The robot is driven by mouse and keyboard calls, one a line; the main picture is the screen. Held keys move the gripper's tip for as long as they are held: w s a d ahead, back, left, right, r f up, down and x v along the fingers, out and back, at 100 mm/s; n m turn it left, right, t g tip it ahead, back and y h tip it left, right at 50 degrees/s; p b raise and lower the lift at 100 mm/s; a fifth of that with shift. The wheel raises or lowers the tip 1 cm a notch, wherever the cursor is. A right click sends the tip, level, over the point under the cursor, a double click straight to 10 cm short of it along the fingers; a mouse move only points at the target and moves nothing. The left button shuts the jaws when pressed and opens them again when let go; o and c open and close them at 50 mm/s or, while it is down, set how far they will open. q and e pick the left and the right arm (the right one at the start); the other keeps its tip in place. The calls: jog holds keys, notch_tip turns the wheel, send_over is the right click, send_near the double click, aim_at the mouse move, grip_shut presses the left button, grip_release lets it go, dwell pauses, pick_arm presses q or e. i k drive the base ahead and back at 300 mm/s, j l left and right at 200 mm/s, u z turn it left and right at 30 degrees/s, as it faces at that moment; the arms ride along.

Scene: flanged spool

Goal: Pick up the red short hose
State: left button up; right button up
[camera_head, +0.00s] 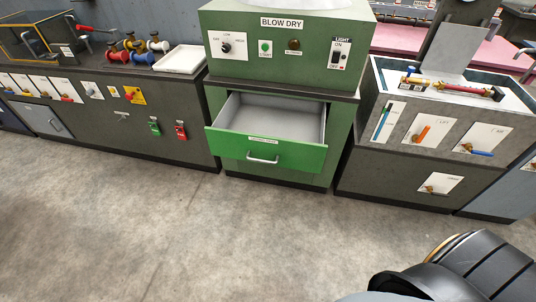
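A short red hose (468,90) with brass-coloured end fittings lies across the grey basin unit (378,85) at the right of the head view. It is small at this distance, and I cannot tell exactly what it rests on. A black rounded part of my own right arm shows in the bottom right corner, well below and in front of the basin unit. Neither of my grippers is in the picture.
A green blow-dry cabinet (222,75) stands in the middle, its empty drawer (240,150) pulled out. A dark counter (90,68) on the left carries several red, blue and white spool-like pieces (137,48) and a white tray (180,60). The concrete floor (200,240) in front is clear.

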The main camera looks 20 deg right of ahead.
aim_at(485, 92)
jog(key=z, duration=2.15)
jog(key=i+l+u, duration=0.15)
jog(key=u, duration=0.6)
jog(key=i+l+u, duration=0.1)
jog(key=l, duration=0.3)
jog(key=i+l+u, duration=0.15)
jog(key=i+l, duration=0.15)
jog(key=i+l+u, duration=0.1)
jog(key=l, duration=0.45)
jog(key=i+l+u, duration=0.15)
jog(key=l, duration=0.3)
jog(key=i+l+u, duration=0.1)
jog(key=i+l, duration=0.15)
jog(key=l, duration=0.2)
jog(key=i+l+u, duration=0.15)
jog(key=l, duration=0.3)
jog(key=l+u, duration=0.1)
jog(key=l, duration=0.4)
